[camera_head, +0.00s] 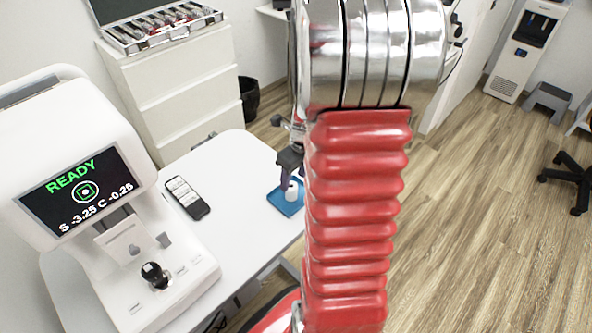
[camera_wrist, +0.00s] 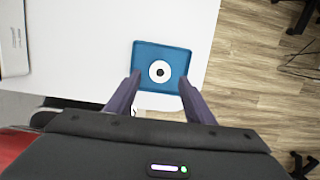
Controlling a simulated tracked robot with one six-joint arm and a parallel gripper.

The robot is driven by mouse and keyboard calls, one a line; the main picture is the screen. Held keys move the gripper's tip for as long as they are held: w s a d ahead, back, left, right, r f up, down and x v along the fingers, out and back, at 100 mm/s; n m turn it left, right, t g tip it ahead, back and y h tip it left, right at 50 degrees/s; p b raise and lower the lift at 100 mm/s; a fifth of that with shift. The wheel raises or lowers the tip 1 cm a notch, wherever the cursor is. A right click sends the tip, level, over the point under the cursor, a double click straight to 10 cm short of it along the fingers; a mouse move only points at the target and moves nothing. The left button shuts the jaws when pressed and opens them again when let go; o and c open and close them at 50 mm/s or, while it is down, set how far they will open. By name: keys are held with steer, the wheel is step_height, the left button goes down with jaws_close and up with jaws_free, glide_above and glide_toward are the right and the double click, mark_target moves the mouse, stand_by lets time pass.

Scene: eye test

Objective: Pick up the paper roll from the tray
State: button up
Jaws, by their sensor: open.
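The paper roll (camera_head: 292,190) is a small white cylinder standing upright in a small blue tray (camera_head: 284,205) near the right edge of the white table. In the wrist view the paper roll (camera_wrist: 159,71) shows from above as a white ring with a dark centre, near the middle of the blue tray (camera_wrist: 178,48). My gripper (camera_wrist: 160,98) is open, its two purple fingers apart and short of the roll in that view. In the head view my gripper (camera_head: 288,178) is beside and above the roll, partly hidden by my red arm.
A white eye-test machine (camera_head: 75,150) with a lit screen stands on the table's left. A dark remote-like device (camera_head: 187,197) lies between it and the tray. The white table (camera_head: 235,165) is otherwise mostly clear. A drawer cabinet (camera_head: 180,85) stands behind.

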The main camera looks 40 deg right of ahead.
mark_target(291, 186)
steer(key=shift+w+f, duration=0.25)
steer(key=shift+f, duration=0.95)
steer(key=shift+w+f, duration=0.2)
steer(key=shift+f, duration=0.95)
steer(key=c, duration=0.8)
steer(key=shift+o, duration=0.2)
steer(key=shift+r, duration=0.1)
steer(key=shift+r, duration=1.95)
